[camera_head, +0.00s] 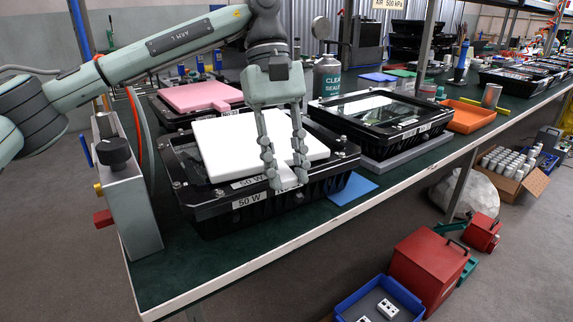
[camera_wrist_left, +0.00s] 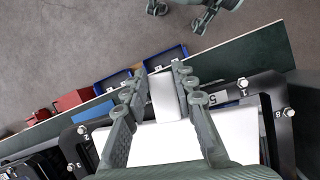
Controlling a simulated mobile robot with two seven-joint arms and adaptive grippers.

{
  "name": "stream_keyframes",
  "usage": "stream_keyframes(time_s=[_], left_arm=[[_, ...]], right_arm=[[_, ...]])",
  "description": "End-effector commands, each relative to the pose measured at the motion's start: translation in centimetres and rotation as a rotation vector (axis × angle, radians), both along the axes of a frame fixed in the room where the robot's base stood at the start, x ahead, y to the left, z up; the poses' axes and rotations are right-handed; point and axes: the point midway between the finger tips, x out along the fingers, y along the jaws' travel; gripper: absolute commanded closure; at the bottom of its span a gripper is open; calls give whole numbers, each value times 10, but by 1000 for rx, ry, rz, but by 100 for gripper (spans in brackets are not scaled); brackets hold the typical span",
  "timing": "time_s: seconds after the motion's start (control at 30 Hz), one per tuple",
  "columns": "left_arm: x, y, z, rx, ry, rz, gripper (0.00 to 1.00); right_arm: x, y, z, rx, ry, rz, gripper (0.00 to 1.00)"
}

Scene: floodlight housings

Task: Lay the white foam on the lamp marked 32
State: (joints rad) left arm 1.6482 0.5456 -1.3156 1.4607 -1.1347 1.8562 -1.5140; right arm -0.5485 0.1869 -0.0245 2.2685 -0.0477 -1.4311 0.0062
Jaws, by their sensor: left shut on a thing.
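The white foam (camera_head: 225,140) is a flat slab over the nearest black lamp (camera_head: 215,217), whose front carries "50 W" labels. I cannot tell whether the foam touches the lamp all over. My left gripper (camera_head: 287,181) is above the lamp's front edge, its fingers closed on a white front part of the foam. In the left wrist view the foam (camera_wrist_left: 165,145) lies beneath the left gripper (camera_wrist_left: 160,90), over the black frame (camera_wrist_left: 275,90). Small marks show on that frame, but I cannot read 32 surely. My right gripper (camera_wrist_left: 180,12) hangs over the floor, fingers apart and empty.
A second lamp with a glass front (camera_head: 375,112) stands to the right. A pink slab (camera_head: 200,96) lies behind, and an orange tray (camera_head: 470,116) is farther right. A grey-green box device (camera_head: 128,200) stands left. A blue sheet (camera_head: 352,188) lies near the table's front edge.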

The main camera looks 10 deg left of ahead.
Motion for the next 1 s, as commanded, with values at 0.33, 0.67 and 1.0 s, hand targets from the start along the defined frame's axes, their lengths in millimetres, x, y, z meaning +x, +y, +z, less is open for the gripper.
stream_keyframes(time_s=[0.33,0.67,1.0], left_arm=[[0,0,0,0,0,0,50],[1,0,2,0,0,1,49],[18,12,55,-2,-3,2,49]], right_arm=[[0,0,0,0,0,0,25],[0,-1,0,-1,0,-1,25],[0,0,0,-1,0,0,25]])
